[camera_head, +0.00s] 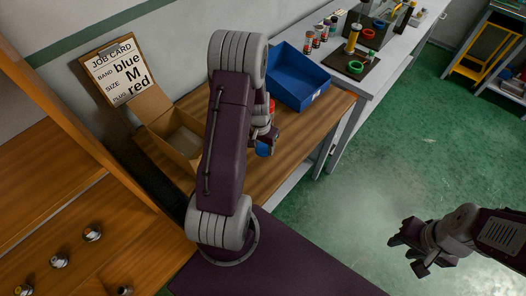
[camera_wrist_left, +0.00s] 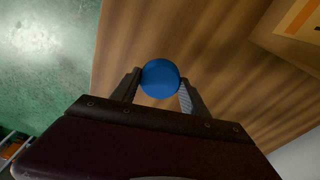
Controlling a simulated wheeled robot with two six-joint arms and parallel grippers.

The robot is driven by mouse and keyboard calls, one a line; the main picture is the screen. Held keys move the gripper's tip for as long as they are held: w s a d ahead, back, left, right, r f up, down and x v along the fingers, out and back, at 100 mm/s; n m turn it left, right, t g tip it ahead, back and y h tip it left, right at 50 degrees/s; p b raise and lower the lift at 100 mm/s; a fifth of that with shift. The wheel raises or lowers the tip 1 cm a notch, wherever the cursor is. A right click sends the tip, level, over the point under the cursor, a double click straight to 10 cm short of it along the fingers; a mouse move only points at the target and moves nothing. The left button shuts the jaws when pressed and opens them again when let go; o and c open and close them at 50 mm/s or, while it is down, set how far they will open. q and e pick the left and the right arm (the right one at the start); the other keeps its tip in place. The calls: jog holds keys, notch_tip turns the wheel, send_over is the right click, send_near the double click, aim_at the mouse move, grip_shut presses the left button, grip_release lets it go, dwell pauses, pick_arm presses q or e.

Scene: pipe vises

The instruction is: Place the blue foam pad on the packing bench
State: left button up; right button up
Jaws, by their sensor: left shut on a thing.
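The blue foam pad (camera_wrist_left: 160,78) looks like a blue disc or ball between the fingertips of my left gripper (camera_wrist_left: 160,88), which is shut on it. In the head view the pad (camera_head: 263,149) shows partly behind my left arm, below the gripper (camera_head: 266,138). The wooden packing bench (camera_head: 285,157) lies beneath it; I cannot tell whether the pad touches the top. In the wrist view the bench top (camera_wrist_left: 215,50) fills the middle. My right gripper (camera_head: 402,246) hangs over the green floor, apart from everything; its jaw opening is unclear.
An open cardboard box (camera_head: 182,135) stands left of the pad, partly hidden by my arm. A blue bin (camera_head: 298,78) sits at the bench's far end. A job card (camera_head: 115,70) reading blue, M, red leans at the wall. Bench top right of the pad is clear.

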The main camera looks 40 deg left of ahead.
aim_at(263, 150)
pick_arm(q)
jog(key=shift+s+r, duration=0.1)
jog(key=shift+s, duration=0.1)
jog(key=f, duration=0.3)
jog(key=shift+d+f, duration=0.25)
jog(key=shift+f, duration=0.05)
jog(key=shift+w+a+f, duration=0.2)
jog(key=shift+f, duration=0.05)
jog(key=shift+s+d+f+b, duration=0.1)
jog(key=shift+s+f+b, duration=0.05)
jog(key=shift+s+b, duration=0.15)
jog(key=o, duration=1.2)
jog(key=shift+w, duration=0.1)
jog(key=shift+o, duration=0.5)
jog(key=shift+w, duration=0.1)
